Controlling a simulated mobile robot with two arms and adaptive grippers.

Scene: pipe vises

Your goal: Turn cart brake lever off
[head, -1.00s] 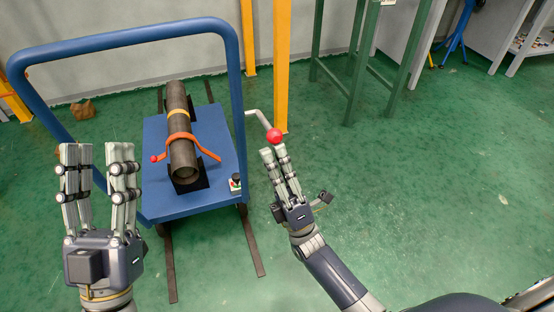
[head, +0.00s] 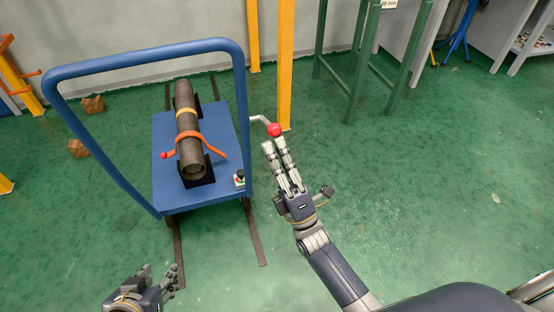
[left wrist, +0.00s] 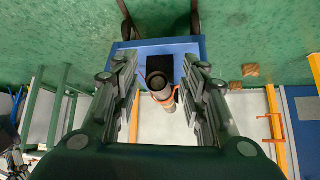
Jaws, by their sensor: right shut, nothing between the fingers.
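The brake lever is a grey bent rod with a red ball knob (head: 274,130), sticking out from the right side of the blue cart (head: 215,125). My right gripper (head: 274,147) is shut and empty, its fingertips just below the red knob; I cannot tell whether they touch it. My left gripper (head: 157,277) is low at the lower left of the head view, apart from the cart. In the left wrist view its fingers (left wrist: 166,88) are spread with a gap between them, the cart and pipe showing beyond.
A dark pipe (head: 186,118) with an orange-red handle lies on the cart. A small box with a button (head: 240,178) sits at the cart's corner. A yellow post (head: 286,65) stands just behind the lever. Floor rails run under the cart. Green floor to the right is open.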

